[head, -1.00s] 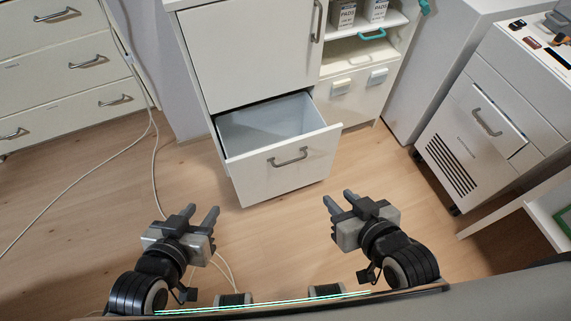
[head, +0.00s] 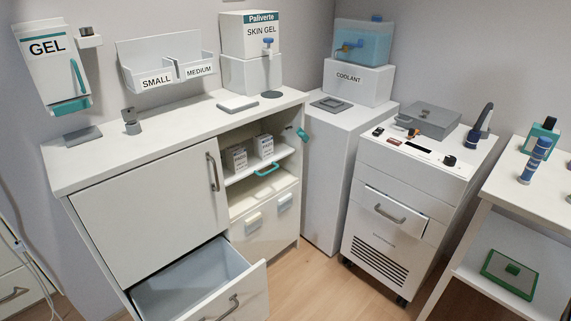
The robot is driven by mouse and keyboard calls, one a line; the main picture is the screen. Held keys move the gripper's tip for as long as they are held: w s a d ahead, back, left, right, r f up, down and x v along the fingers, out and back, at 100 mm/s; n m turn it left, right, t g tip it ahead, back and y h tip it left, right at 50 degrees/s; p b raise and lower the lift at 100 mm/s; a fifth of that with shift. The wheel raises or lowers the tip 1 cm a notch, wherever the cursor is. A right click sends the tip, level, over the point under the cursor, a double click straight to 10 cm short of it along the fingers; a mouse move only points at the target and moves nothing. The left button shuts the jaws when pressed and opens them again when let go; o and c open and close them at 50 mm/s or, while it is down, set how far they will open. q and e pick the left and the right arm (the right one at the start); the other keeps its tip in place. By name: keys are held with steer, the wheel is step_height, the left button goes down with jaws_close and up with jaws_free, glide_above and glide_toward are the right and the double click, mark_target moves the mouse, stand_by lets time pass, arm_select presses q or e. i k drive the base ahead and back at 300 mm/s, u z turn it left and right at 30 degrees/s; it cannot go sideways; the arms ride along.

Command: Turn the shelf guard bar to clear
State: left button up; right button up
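The shelf (head: 262,172) is in the open upper right part of the white cabinet (head: 150,222). Two small white boxes, one (head: 236,158) on the left and one (head: 264,146) on the right, stand on it. A teal handle-shaped bar (head: 267,169) sits at the shelf's front edge. A short teal piece (head: 302,134) sticks out at the opening's right side, higher up. I cannot tell for sure which teal part is the guard bar. Neither of my grippers shows in the head view now.
The cabinet's lower drawer (head: 241,300) stands pulled out towards me. A white cart (head: 408,205) with a slightly open drawer (head: 388,214) stands to the right, and a side table (head: 505,190) beyond it. Wooden floor (head: 302,280) is free between cabinet and cart.

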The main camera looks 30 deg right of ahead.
mark_target(301, 133)
steer(key=u, duration=0.3)
steer(key=k, duration=0.35)
steer(key=z, duration=1.4)
steer(key=i, duration=0.9)
steer(key=u, duration=0.8)
steer(key=i, duration=0.55)
steer(key=u, duration=0.65)
